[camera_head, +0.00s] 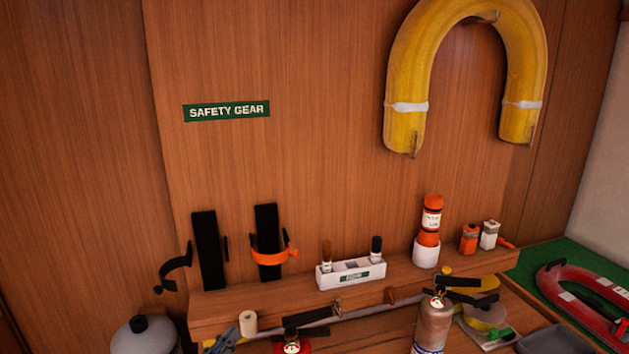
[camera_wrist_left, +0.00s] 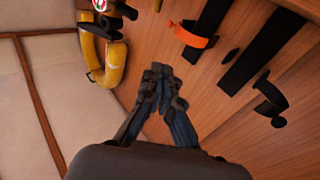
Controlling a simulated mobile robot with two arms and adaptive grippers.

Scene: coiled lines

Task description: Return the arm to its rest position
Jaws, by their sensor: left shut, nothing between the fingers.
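My left gripper (camera_head: 222,340) shows small at the bottom edge of the head view, left of the middle, in front of the wooden shelf. In the left wrist view, its dark fingers (camera_wrist_left: 160,80) are closed together with nothing between them. The wooden wall with black backplates lies beyond the fingers there. The rest of my left arm is out of the head view. My right gripper is in neither view.
A wooden shelf (camera_head: 290,298) carries a white box (camera_head: 352,274) and an orange canister (camera_head: 431,220). Black backplates (camera_head: 208,250), one with an orange strap (camera_head: 270,257), stand behind. A grey cylinder (camera_head: 145,338) and a silver extinguisher (camera_head: 433,325) stand in front. A yellow horseshoe buoy (camera_head: 407,75) hangs above.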

